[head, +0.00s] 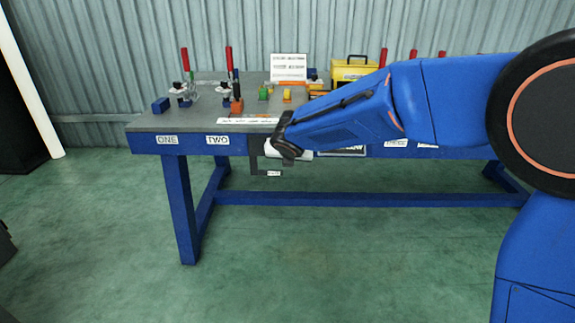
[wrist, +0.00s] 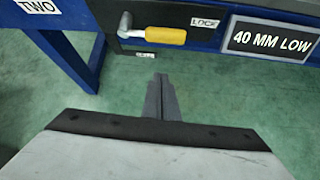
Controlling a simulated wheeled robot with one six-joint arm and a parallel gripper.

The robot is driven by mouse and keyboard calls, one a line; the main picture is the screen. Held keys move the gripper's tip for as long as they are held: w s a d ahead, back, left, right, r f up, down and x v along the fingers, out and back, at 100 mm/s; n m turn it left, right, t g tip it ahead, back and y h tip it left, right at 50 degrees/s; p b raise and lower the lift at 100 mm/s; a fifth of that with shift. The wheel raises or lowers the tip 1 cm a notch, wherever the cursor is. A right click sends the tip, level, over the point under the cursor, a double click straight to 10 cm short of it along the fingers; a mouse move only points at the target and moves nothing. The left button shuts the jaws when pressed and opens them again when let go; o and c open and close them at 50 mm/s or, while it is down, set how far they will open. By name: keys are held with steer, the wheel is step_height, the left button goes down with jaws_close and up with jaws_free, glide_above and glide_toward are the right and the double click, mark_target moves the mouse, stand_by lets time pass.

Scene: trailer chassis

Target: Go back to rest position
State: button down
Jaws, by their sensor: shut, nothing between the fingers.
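My gripper (wrist: 162,97) is shut and empty in the wrist view, its two dark fingers together over the green floor. It is apart from the table. In the head view my blue arm reaches from the right to the front of the blue workbench (head: 350,199), and the pale gripper body (head: 288,155) shows below the bench top; the fingertips are hard to make out there. Ahead of the fingers in the wrist view is a yellow-handled lever (wrist: 165,36) on a dark panel, beside a LOCK label (wrist: 205,23).
A 40 MM LOW sign (wrist: 268,41) is on the bench front. The bench top holds red-handled clamps (head: 229,62), a blue block (head: 160,105), a yellow toolbox (head: 350,70) and a white sign (head: 288,66). The green floor (head: 330,265) in front is clear.

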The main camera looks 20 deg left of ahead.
steer(key=s+d+r+m+h, duration=0.1)
steer(key=s+d+r+m, duration=0.4)
steer(key=d, duration=0.7)
steer(key=s+d+m+g+h, duration=0.1)
steer(key=s+d+m, duration=0.2)
steer(key=d+m, duration=0.6)
steer(key=s+d+r+m+h, duration=0.1)
steer(key=s+d+r+m, duration=0.25)
steer(key=d, duration=1.05)
steer(key=s+d+f+m+g, duration=0.1)
steer(key=s+d+f+m, duration=0.1)
steer(key=s+d+m, duration=0.3)
steer(key=s+d+f+m, duration=0.3)
steer(key=s+d+m, duration=0.2)
steer(key=s+m, duration=0.3)
steer(key=s+d+f+m+g, duration=0.1)
steer(key=s+d+m, duration=0.4)
steer(key=s, duration=0.8)
steer(key=f+m, duration=0.1)
steer(key=m, duration=0.1)
steer(key=shift+s+d+f+m+g, duration=0.15)
steer(key=shift+f+m+g, duration=0.15)
steer(key=shift+f+m, duration=0.05)
